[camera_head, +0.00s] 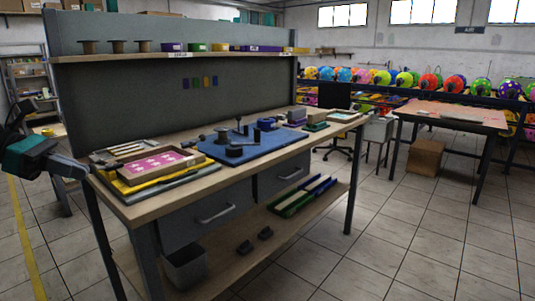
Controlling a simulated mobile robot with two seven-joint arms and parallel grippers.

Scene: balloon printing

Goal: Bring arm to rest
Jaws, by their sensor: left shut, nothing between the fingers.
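My left gripper (72,168) comes in from the left edge of the head view. It is shut and empty, beside the left end of the workbench (258,157). It looks close to the bench's left edge; I cannot tell whether it touches. A framed pink screen with white shapes (155,165) lies on a yellow frame near that end of the bench. A blue mat (232,155) with dark round parts on it lies to the right of the screen. My right gripper is not in view.
A shelf (200,54) with spools and small coloured boxes runs above the bench. A grey bin (186,268) stands beneath the bench. A second table (450,116) and a cardboard box (425,157) stand at the right. Colourful balloons (430,82) line the back. The tiled floor at front right is clear.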

